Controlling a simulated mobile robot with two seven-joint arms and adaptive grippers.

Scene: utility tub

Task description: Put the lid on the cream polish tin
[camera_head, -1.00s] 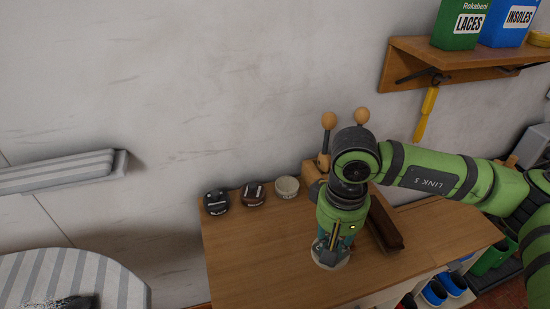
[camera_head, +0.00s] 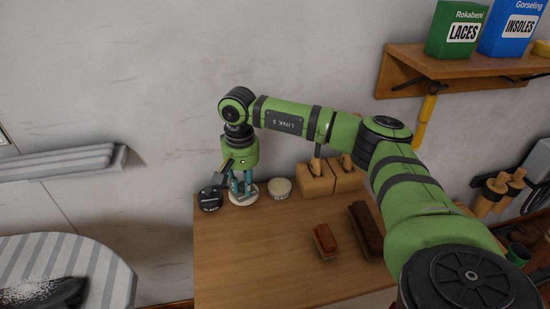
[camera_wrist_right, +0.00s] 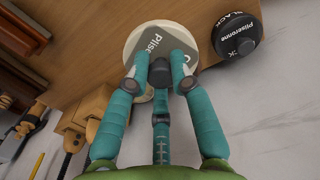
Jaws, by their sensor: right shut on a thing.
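My right gripper (camera_head: 242,183) is shut on a round cream lid (camera_head: 241,201), held flat at the back left of the bench. In the right wrist view the gripper (camera_wrist_right: 160,66) grips the lid (camera_wrist_right: 148,36), its grey label facing up. The cream polish tin (camera_head: 279,187) stands just right of the lid in the head view, near the wall. The lid is beside the tin, not over it. My left gripper is out of view.
A black tin (camera_head: 210,199) stands close left of the lid; it also shows in the wrist view (camera_wrist_right: 238,38). Wooden blocks (camera_head: 318,182) stand right of the cream tin. Two brushes (camera_head: 325,240) lie farther right. The bench's front left (camera_head: 245,255) is clear.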

